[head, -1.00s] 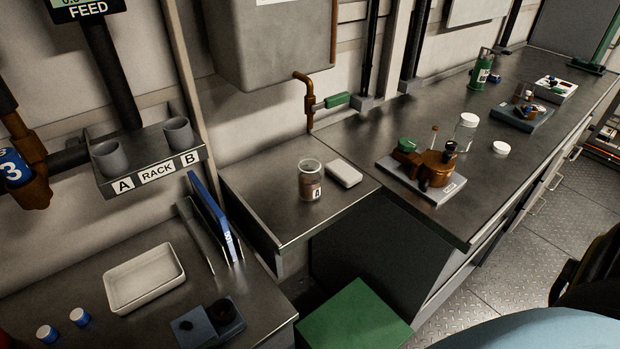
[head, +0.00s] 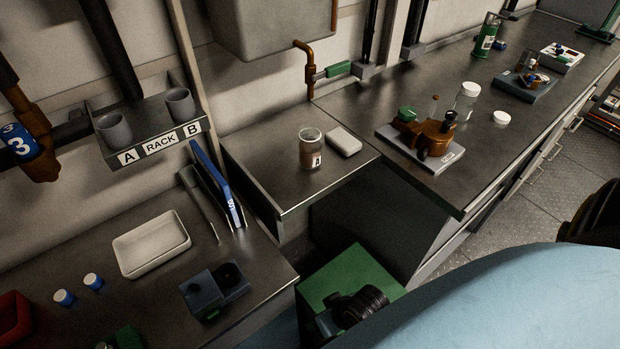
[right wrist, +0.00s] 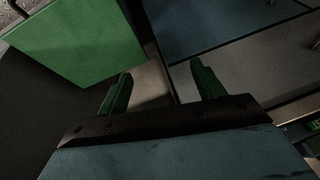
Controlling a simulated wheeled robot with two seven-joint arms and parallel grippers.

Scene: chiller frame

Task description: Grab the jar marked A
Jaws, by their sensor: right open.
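The jar marked A (head: 311,150) is a clear glass jar with brownish contents and a label reading A. It stands upright on the small grey side shelf (head: 285,190), left of a white box in the head view. My right gripper (right wrist: 160,84) shows in the right wrist view with its two green fingers apart and nothing between them. The jar is not recognisable in the right wrist view. My left gripper cannot be made out in any view.
A white block (head: 344,141) lies beside the jar. A brown device (head: 430,140) and a lidded clear jar (head: 466,98) stand on the long bench. A green box (head: 340,272) stands below the shelf. Two grey cups sit in the A/B rack (head: 160,143). A white tray (head: 150,268) lies lower left.

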